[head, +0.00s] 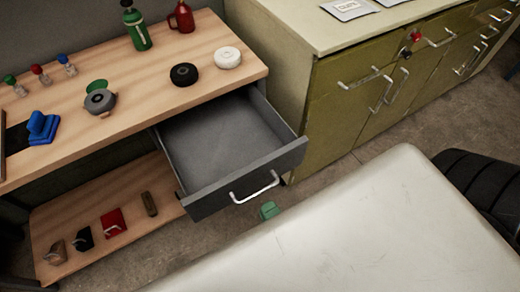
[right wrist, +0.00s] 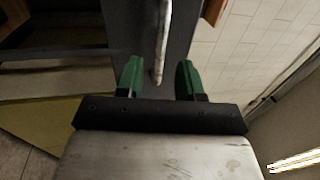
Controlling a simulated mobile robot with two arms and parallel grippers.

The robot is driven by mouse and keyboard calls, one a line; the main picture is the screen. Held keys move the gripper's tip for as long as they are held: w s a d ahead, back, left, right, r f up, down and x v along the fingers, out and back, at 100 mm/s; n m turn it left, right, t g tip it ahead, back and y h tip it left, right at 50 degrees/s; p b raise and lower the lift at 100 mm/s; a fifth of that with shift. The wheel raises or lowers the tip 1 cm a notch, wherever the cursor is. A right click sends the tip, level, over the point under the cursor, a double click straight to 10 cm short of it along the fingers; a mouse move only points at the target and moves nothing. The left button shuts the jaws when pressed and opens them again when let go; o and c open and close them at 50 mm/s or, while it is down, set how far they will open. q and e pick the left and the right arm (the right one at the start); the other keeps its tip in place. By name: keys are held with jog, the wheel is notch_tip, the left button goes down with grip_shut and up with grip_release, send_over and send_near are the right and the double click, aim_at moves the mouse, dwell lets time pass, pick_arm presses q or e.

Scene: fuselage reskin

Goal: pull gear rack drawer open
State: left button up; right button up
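The grey drawer (head: 222,148) under the wooden workbench is pulled out, and its inside looks empty. Its dark front (head: 215,200) carries a pale bar handle (head: 255,188), which also shows in the right wrist view (right wrist: 163,40). My right gripper (right wrist: 159,72) is open, with its green fingers apart and the handle's end between them in that picture. Whether they touch the handle I cannot tell. In the head view only a green fingertip (head: 269,210) shows, just below the handle; the rest is hidden behind my pale arm. My left gripper is not in view.
The workbench top (head: 140,105) holds a green bottle (head: 137,30), a red can (head: 181,18), tape rolls and small tools. Several small items lie on its lower shelf (head: 75,205). An olive cabinet (head: 335,105) stands close right of the drawer. Floor shows between them.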

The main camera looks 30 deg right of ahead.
jog(key=shift+s+d+f, duration=0.1)
jog(key=shift+s+f, duration=0.15)
jog(key=shift+s, duration=1.05)
jog(key=shift+s+f, duration=0.2)
jog(key=shift+s, duration=1.1)
